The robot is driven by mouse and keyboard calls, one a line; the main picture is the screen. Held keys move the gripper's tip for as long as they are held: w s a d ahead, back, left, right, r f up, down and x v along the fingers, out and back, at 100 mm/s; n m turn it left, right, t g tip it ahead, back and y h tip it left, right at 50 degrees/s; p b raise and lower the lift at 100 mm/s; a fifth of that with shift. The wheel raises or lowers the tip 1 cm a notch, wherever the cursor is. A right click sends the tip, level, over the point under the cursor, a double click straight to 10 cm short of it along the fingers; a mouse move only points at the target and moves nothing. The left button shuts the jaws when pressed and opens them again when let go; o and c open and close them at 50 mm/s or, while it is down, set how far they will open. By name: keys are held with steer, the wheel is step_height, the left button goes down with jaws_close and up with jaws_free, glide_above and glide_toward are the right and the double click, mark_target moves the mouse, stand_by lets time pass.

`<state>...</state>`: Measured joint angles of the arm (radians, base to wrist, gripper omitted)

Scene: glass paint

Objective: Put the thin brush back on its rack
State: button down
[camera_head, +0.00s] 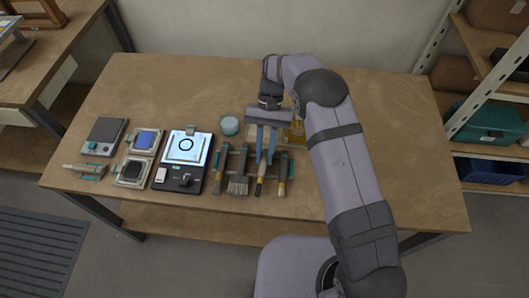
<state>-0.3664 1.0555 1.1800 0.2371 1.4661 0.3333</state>
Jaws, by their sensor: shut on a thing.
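My gripper (265,158) points down over the brush rack at the middle of the table, its two blue fingers close together. It is shut on the thin brush (260,185), whose tan ferrule and dark tip show below the fingers, toward the front edge. The fingers hide the upper part of this brush. I cannot tell whether it touches the rack. The dark rack (250,163) is partly covered by my gripper. A wide brush (238,184) and a narrower brush (219,181) lie to the left of the held brush, and another brush (283,182) lies to the right.
A lit light pad (185,148) with a dark front panel, framed panels (145,141) and a grey device (105,136) stand to the left. A pale blue jar (229,125) is behind the rack. An amber item (296,133) is partly hidden by my arm. The back left table is clear.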

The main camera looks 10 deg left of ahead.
steer(key=shift+f, duration=0.25)
stand_by(0.6)
steer(key=c, duration=1.6)
jaws_free()
steer(key=shift+w, duration=0.1)
steer(key=shift+b+v, duration=1.15)
steer(key=shift+v, duration=2.3)
steer(key=shift+r, duration=0.15)
